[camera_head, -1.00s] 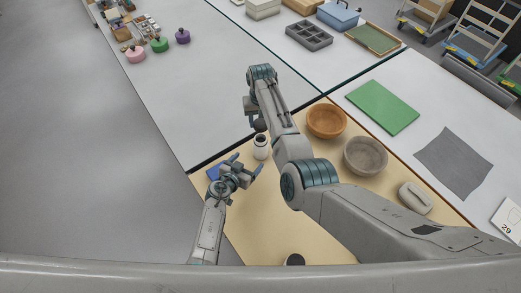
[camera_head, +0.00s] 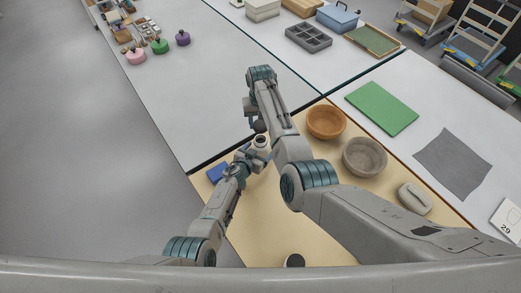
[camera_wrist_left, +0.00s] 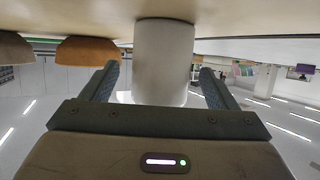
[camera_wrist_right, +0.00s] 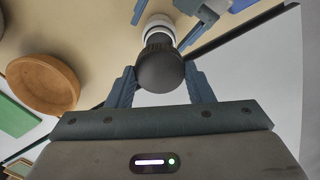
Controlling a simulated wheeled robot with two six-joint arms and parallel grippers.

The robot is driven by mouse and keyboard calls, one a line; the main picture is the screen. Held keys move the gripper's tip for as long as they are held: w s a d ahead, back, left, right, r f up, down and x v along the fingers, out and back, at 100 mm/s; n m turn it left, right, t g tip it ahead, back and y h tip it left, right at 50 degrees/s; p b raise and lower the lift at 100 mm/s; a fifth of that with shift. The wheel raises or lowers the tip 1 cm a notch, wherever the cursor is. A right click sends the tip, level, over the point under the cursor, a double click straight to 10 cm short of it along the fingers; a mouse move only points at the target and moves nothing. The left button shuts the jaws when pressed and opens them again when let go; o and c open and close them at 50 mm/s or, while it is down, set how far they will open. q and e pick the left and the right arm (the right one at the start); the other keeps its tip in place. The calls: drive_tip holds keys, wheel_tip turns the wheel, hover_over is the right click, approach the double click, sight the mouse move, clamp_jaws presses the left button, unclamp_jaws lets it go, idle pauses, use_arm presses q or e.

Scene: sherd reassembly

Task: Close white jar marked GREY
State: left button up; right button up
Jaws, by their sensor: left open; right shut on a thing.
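The white jar (camera_head: 261,143) stands upright on the tan table part; no GREY marking is readable. In the left wrist view the jar (camera_wrist_left: 164,60) stands between the two fingers of my left gripper (camera_wrist_left: 159,72), which is open around it; that view is upside down. My right gripper (camera_wrist_right: 165,85) is shut on a dark, rounded lid (camera_wrist_right: 160,68). The lid (camera_head: 259,126) is over the jar's mouth in the head view. In the right wrist view the jar (camera_wrist_right: 160,22) shows just beyond the lid. I cannot tell whether lid and jar touch.
An orange bowl (camera_head: 326,122), a grey bowl (camera_head: 365,156) and a pale oval object (camera_head: 414,198) stand to the right. A blue piece (camera_head: 217,171) lies left of the jar. A dark-topped object (camera_head: 294,260) is at the bottom edge.

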use_arm(q)
drive_tip(key=shift+x, duration=1)
drive_tip(key=c, duration=1.5)
use_arm(e)
hover_over(261, 147)
drive_tip(key=w, duration=0.3)
drive_tip(key=shift+s+a+f, duration=0.1)
drive_tip(key=shift+s+f, duration=0.05)
drive_tip(key=shift+f, duration=1.1)
drive_tip(key=shift+s+f, duration=0.1)
drive_tip(key=shift+f, duration=1.15)
drive_tip(key=shift+f, duration=0.1)
drive_tip(key=shift+f, duration=0.8)
drive_tip(key=shift+f, duration=0.55)
